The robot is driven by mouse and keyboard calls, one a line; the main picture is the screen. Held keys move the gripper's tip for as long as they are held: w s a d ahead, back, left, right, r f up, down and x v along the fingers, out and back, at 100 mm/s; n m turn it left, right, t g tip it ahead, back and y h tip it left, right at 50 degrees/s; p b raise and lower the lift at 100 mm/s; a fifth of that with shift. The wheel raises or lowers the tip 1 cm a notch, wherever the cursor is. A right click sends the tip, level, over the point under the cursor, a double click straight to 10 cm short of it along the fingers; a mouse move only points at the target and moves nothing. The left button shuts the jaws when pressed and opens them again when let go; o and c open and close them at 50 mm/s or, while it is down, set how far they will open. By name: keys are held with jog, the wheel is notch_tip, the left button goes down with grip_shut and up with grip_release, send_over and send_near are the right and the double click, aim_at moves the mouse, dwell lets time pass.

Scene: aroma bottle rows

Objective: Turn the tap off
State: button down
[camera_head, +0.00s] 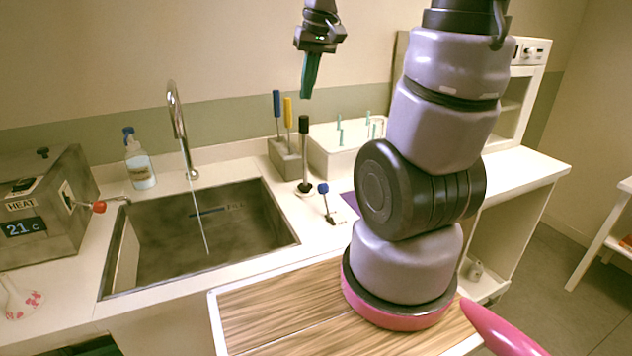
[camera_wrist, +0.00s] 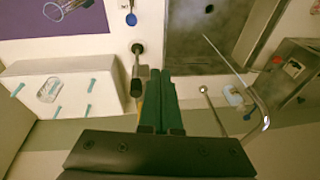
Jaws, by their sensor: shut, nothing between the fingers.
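The chrome tap (camera_head: 178,125) is a tall arched spout behind the sink (camera_head: 290,232), and a thin stream of water (camera_head: 201,220) falls from it. The tap's arch (camera_wrist: 262,118) also shows at the right in the wrist view, with the stream (camera_wrist: 226,56). I cannot make out a handle on the tap. A black-topped upright rod (camera_head: 304,135) and a short blue-knobbed lever (camera_head: 323,188) stand on the counter right of the sink. My gripper (camera_head: 307,94) is shut and empty, pointing down above the counter, right of the tap and apart from it.
A grey heater box (camera_head: 45,205) with a red-knobbed lever (camera_head: 99,206) stands left of the sink, near a soap bottle (camera_head: 140,168). A holder (camera_head: 287,158) with blue and yellow tools and a white box (camera_head: 335,155) stand behind the rod. A wooden board (camera_head: 270,310) lies in front.

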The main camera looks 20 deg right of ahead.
jog(key=w+d+f+n+g, duration=0.1)
jog(key=w+d+f+g, duration=0.1)
jog(key=f, duration=0.6)
jog(key=w+d+f+n+g, duration=0.2)
jog(key=w+d+f, duration=0.1)
jog(key=f, duration=0.6)
jog(key=shift+w+f+n+g, duration=0.25)
jog(key=shift+w+n+g, duration=0.05)
jog(key=shift+w, duration=0.4)
jog(key=x, duration=1)
jog(key=shift+d, duration=0.1)
